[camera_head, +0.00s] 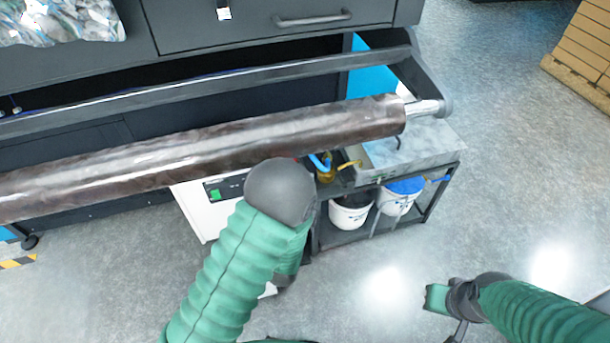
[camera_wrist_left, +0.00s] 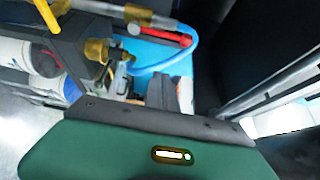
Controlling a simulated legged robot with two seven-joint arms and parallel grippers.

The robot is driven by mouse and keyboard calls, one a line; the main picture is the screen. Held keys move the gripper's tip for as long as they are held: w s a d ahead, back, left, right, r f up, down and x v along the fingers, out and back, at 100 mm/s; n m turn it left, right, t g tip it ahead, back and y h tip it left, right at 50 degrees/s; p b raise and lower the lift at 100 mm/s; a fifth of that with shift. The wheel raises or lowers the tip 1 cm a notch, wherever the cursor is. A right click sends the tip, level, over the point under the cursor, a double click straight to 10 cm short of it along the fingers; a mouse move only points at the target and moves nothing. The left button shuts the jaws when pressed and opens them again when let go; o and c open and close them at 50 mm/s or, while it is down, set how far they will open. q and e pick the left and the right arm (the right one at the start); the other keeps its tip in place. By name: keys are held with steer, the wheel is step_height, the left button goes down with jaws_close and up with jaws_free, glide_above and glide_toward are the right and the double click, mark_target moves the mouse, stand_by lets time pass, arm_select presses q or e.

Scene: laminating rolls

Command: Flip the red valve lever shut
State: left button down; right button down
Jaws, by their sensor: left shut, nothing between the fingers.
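The red valve lever (camera_wrist_left: 166,34) shows in the left wrist view as a red bar near the top, beside a grey pipe and brass fittings (camera_wrist_left: 97,50). A blue hose (camera_wrist_left: 165,67) curves just below it. My left gripper (camera_wrist_left: 168,93) is shut and empty, below the lever in that view and apart from it. In the head view my left forearm reaches toward the cart under the roll, and its dark wrist hides the fingers; the lever is not clearly visible there. My right gripper (camera_head: 440,299) hangs over the floor at lower right; its finger opening is unclear.
A long dark metallic roll (camera_head: 200,150) spans above the cart, close to my left wrist. The cart (camera_head: 437,187) holds a grey tray (camera_head: 437,150) and white buckets (camera_head: 349,215). Floor to the right is open; stacked boxes (camera_head: 585,50) stand at far right.

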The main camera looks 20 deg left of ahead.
arm_select(q)
steer(key=w+a+b, duration=0.2)
steer(key=w+a, duration=0.2)
steer(key=w, duration=0.2)
steer(key=shift+w+a, duration=0.2)
steer(key=shift+w, duration=0.2)
